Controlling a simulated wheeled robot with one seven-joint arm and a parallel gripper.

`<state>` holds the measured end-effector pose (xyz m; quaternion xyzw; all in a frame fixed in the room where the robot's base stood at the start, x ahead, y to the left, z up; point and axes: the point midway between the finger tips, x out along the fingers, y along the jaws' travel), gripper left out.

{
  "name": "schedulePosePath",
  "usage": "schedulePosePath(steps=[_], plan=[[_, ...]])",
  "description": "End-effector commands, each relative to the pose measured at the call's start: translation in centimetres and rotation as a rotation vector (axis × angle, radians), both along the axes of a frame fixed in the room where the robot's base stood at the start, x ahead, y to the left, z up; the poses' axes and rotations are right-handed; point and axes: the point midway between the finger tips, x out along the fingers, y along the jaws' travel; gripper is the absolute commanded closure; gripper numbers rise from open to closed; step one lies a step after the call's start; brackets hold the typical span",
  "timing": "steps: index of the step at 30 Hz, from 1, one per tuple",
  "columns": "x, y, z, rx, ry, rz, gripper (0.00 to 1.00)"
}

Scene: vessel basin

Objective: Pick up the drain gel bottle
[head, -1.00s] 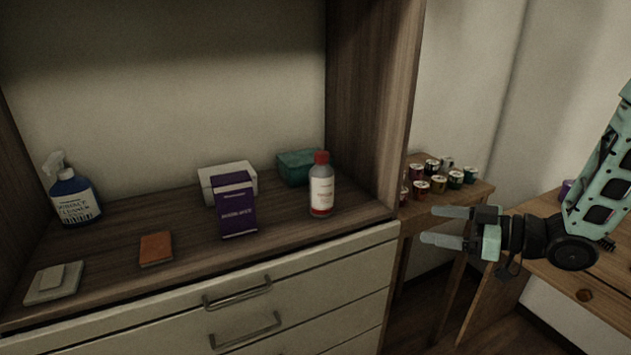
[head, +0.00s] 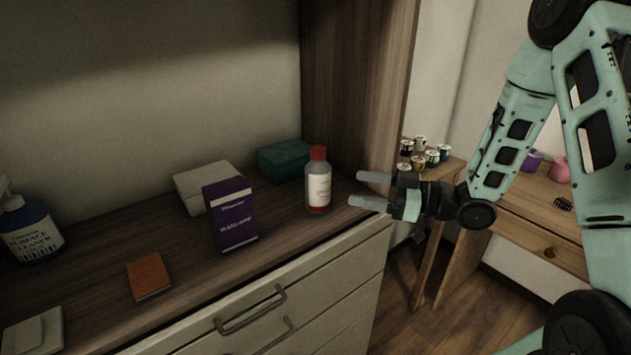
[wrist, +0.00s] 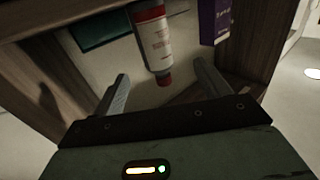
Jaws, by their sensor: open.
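The drain gel bottle (head: 318,182) is most likely the clear bottle with a red cap, white label and red base band. It stands upright on the wooden counter near its right end. In the wrist view the bottle (wrist: 153,38) appears upside down, ahead of the fingers and roughly between them. My gripper (head: 362,189) is open and empty, just right of the bottle with its fingers pointing left at it. A small gap shows between the fingertips and the bottle. The fingers also show in the wrist view (wrist: 160,85).
A purple box (head: 231,215) stands left of the bottle, with a white box (head: 196,180) and a green box (head: 284,160) behind. An orange-brown block (head: 149,276) and a blue spray bottle (head: 30,232) are further left. The cabinet's side panel (head: 355,80) rises behind my gripper.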

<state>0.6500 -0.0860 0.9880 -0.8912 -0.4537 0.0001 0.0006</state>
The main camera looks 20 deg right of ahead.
Motion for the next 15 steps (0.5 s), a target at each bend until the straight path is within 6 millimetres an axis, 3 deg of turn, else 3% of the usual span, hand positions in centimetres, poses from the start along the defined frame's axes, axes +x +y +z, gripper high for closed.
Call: schedulePosePath(steps=[6,15], plan=[[2.4,3.3,0.2,0.001,-0.001,0.002,0.25],[3.9,5.1,0.2,0.000,0.000,0.001,0.25]])
